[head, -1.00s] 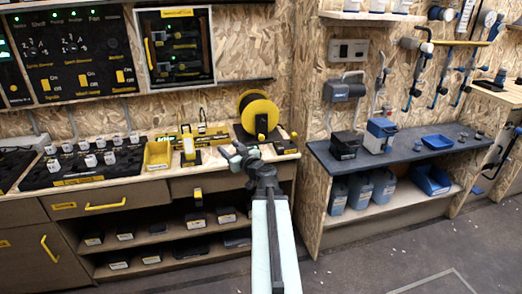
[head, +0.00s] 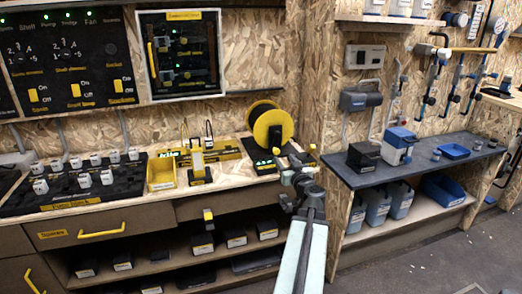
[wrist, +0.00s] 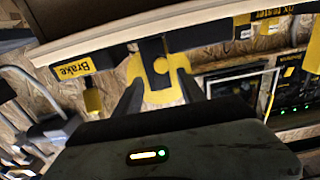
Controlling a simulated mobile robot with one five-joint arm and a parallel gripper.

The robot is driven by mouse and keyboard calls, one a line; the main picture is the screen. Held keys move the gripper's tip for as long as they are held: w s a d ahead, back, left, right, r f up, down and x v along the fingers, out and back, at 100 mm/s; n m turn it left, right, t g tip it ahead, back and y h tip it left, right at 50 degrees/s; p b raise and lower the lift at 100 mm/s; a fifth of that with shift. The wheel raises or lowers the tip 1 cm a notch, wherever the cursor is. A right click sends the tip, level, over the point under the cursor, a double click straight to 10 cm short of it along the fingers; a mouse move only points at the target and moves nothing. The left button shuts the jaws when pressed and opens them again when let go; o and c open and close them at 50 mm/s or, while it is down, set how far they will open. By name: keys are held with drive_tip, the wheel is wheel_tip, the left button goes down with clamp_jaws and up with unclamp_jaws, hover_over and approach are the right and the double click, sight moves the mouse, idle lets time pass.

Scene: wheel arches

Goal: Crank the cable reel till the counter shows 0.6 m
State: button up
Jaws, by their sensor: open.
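The cable reel (head: 272,122), a black drum with yellow flanges, stands at the right end of the wooden bench in the head view. A small green-lit display (head: 263,163), perhaps the counter, sits at its base; its digits are too small to read. My gripper (head: 298,172) is in front of the bench edge, just right of and below the reel. In the wrist view my gripper (wrist: 160,92) is open, with a yellow part (wrist: 158,80) and a black piece seen between and beyond its fingers. A yellow label (wrist: 73,68) reads "Brake". I cannot clearly make out the crank.
Floor is clear at right.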

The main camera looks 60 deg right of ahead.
sight(277, 152)
drive_tip(key=x, duration=0.8)
drive_tip(key=shift+w, duration=0.25)
clamp_jaws()
drive_tip(key=shift+w+a, duration=0.1)
idle(1.0)
